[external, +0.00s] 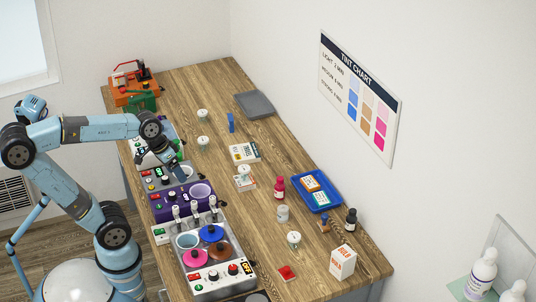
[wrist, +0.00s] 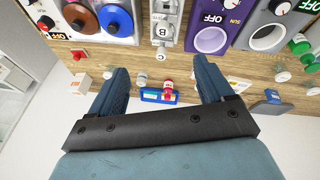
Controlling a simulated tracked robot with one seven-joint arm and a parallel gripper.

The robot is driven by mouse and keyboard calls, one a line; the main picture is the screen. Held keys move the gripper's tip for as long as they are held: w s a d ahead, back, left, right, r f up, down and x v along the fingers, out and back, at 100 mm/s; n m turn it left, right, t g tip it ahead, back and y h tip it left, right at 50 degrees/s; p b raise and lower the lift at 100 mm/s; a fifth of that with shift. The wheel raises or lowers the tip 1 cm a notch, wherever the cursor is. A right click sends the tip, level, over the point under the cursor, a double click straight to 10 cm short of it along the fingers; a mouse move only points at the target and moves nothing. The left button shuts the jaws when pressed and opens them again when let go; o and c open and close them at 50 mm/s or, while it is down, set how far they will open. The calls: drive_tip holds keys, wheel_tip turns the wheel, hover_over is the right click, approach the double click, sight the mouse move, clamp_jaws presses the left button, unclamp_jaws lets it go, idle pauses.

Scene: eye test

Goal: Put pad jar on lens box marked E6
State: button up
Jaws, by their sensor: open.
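Several small white-lidded jars stand along the table; their labels are too small to read, so I cannot tell which is the pad jar. One jar (external: 244,171) rests on a small white-and-red box (external: 247,184). Others are a jar (external: 294,239) at the front, a greyish jar (external: 282,214), and two jars (external: 203,142) (external: 203,115) farther back. A white-and-yellow box (external: 245,152) lies flat mid-table. An orange box (external: 310,184) and a teal box (external: 320,199) lie in the blue tray. No E6 mark is legible. My gripper (wrist: 160,88) is open and empty, above the machines.
Machines with knobs and cups, including a purple one (external: 168,204), line the table's left side. A blue tray (external: 334,204), red bottle (external: 279,188), dark bottle (external: 351,220) and white carton (external: 342,262) stand at the right. A grey tray (external: 254,104) lies at the back.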

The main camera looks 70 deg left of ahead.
drive_tip(key=s+m, duration=0.1)
drive_tip(key=s+m+t, duration=0.1)
drive_tip(key=s+y, duration=0.1)
drive_tip(key=shift+s+d+r+m+t, duration=0.1)
drive_tip(key=shift+s+r+m+t, duration=0.25)
drive_tip(key=shift+r+m+t, duration=0.05)
